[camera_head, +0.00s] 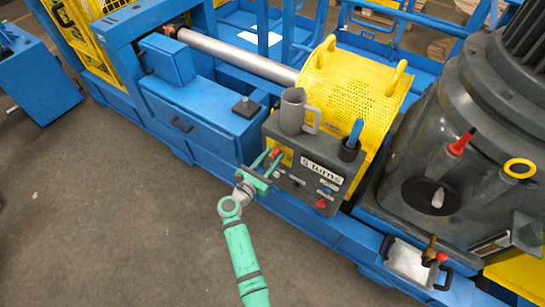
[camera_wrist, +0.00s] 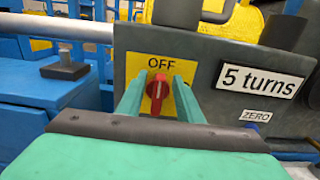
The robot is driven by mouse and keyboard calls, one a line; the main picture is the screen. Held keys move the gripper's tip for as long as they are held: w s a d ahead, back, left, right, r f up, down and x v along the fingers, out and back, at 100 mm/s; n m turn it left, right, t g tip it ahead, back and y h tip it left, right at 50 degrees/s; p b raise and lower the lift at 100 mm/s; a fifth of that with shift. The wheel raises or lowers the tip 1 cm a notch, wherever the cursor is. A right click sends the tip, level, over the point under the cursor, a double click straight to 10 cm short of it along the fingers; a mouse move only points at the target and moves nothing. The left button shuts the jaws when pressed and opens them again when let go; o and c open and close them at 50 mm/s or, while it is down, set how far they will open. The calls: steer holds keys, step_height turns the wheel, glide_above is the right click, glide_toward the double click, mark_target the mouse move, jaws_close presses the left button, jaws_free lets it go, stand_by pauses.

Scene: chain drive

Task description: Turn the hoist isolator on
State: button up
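The hoist isolator is a red rotary knob (camera_wrist: 158,95) on a yellow plate (camera_wrist: 152,64) marked OFF. Its handle stands roughly upright, with its top toward the word OFF. In the head view the red knob (camera_head: 276,153) shows small on the left of the dark control box (camera_head: 299,188). My gripper (camera_wrist: 158,84) is open, with one green finger on each side of the knob and visible gaps between. In the head view my gripper (camera_head: 271,163) is right at the box front. Whether the fingertips touch the plate cannot be told.
The box bears a "5 turns" label (camera_wrist: 262,81), a "ZERO" label (camera_wrist: 255,116) and a red button (camera_head: 321,204). A grey mug (camera_head: 293,112) and a dark cup (camera_head: 348,150) with a blue-handled tool stand on top. A yellow perforated guard (camera_head: 352,88) is behind. Open floor lies left.

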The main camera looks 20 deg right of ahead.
jaws_close()
steer(key=m, duration=0.3)
steer(key=shift+s+d+m, duration=0.3)
steer(key=shift+m, duration=0.1)
steer(key=shift+s+d+f+m, duration=0.25)
steer(key=shift+f+m, duration=0.2)
steer(key=shift+m, duration=1.9)
steer(key=shift+s+d+f+m, duration=0.25)
steer(key=shift+f+m, duration=0.15)
steer(key=shift+m, duration=2)
steer(key=shift+s+d+f+m, duration=0.2)
steer(key=shift+f+m, duration=0.25)
steer(key=shift+m, duration=1.9)
